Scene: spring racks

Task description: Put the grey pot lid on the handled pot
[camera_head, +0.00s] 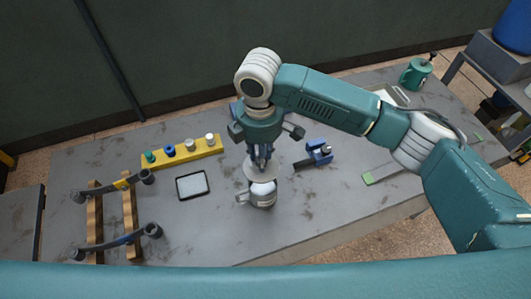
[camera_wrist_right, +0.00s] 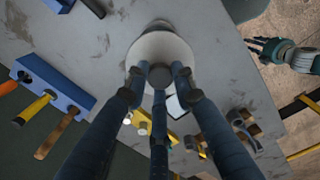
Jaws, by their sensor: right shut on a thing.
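The grey pot lid (camera_head: 249,172) is a round pale disc under my right gripper (camera_head: 261,163). My right gripper is shut on the lid's knob; in the right wrist view its fingers close around the knob, with the lid (camera_wrist_right: 160,47) beyond them. The handled pot (camera_head: 262,196) stands upright on the table just in front of the lid, its handle to the left. The lid overlaps the pot's far side in the head view; I cannot tell if they touch. My left gripper (camera_wrist_right: 264,48) shows small in the right wrist view, its fingers apart and empty.
A yellow block with knobs (camera_head: 182,152), a framed dark-edged tray (camera_head: 192,185) and a wooden rack with dark springs (camera_head: 128,212) lie to the left. A blue clamp-like tool (camera_head: 318,152) is close right. The table front is clear.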

